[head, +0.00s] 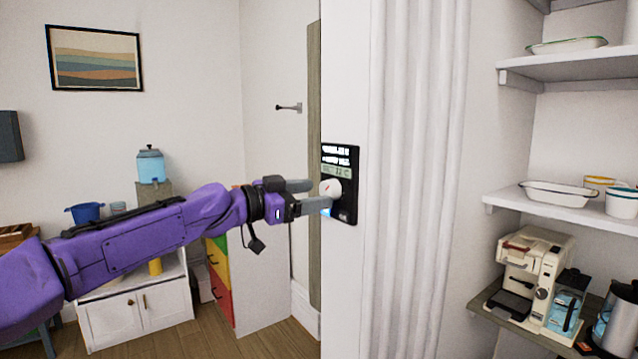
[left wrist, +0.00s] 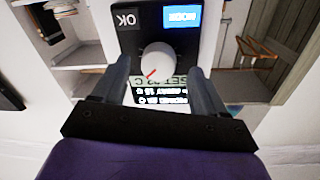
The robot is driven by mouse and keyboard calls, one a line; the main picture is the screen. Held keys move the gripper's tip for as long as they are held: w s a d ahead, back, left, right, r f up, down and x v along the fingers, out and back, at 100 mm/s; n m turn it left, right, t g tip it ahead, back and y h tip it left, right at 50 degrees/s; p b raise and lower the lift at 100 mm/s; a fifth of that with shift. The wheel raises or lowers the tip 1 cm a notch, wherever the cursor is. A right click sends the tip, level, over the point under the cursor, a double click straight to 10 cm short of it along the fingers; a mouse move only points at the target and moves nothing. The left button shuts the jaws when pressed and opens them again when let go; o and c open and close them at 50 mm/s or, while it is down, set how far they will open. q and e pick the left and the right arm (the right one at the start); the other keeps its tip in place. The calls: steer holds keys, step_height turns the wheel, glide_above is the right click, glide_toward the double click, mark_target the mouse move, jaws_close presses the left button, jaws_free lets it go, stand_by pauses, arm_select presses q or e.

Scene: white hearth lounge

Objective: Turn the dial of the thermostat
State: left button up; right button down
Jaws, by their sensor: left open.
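The thermostat (head: 348,208) is a black panel on the narrow white wall face in the middle of the head view, with a small lit display (head: 337,157) on its upper part. Its round white dial (head: 330,188) has a red mark. My left gripper (head: 308,194) reaches it from the left, with its fingers spread. In the left wrist view, the dial (left wrist: 157,64) sits between the two open fingertips (left wrist: 158,72), with a gap visible on each side. That view shows the panel upside down, with a blue-lit MODE button and an OK button. My right gripper is not in view.
Right of the thermostat is a fluted white column (head: 415,180). Farther right, shelves (head: 560,205) hold dishes, with a coffee machine (head: 532,275) below. A white cabinet (head: 140,310) and blue-lidded dispenser (head: 151,165) stand behind my left arm. A wall hook (head: 289,107) is above the gripper.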

arm_select(q)
steer(key=shift+w+d+r+p, duration=0.1)
steer(key=shift+w+d+p, duration=0.1)
steer(key=shift+d, duration=0.25)
steer(key=shift+w+d+r+p, duration=0.1)
steer(key=shift+w+d+p, duration=0.1)
steer(key=shift+d, duration=0.2)
steer(key=shift+w+d+f, duration=0.1)
steer(key=shift+w+f, duration=0.05)
steer(key=shift+f, duration=0.05)
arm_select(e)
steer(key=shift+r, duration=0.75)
arm_select(q)
steer(key=c, duration=1.1)
steer(key=shift+o, duration=0.2)
